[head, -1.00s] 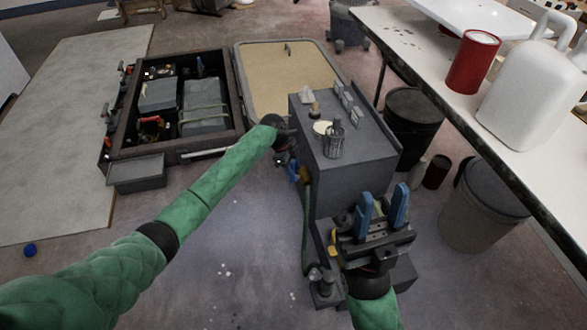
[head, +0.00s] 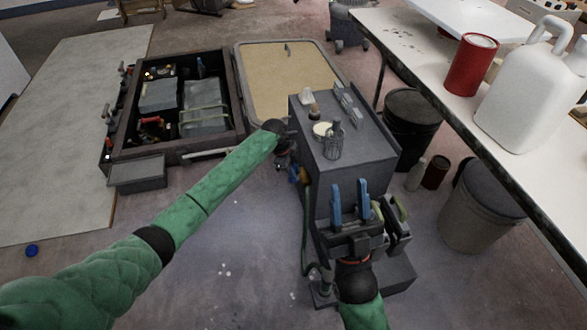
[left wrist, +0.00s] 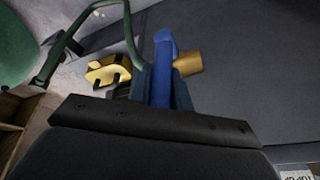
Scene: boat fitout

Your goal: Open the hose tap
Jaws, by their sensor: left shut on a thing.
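The hose tap has a blue lever handle (left wrist: 165,62) and a brass body (left wrist: 188,63), close up in the left wrist view. My left gripper (left wrist: 162,92) is shut on the blue handle, with a finger on each side. In the head view my left gripper (head: 293,172) is at the left side of the grey cabinet (head: 347,183), and my wrist partly hides the tap. A green hose (head: 305,228) hangs below it. My right gripper (head: 349,203) is open and empty in front of the cabinet, its blue fingers apart and pointing up.
A yellow fitting (left wrist: 108,72) is left of the tap. A cup of tools (head: 333,145) stands on the cabinet top. A dark open case (head: 165,112) lies at the back left. A white workbench (head: 535,130) and bins (head: 480,215) are right.

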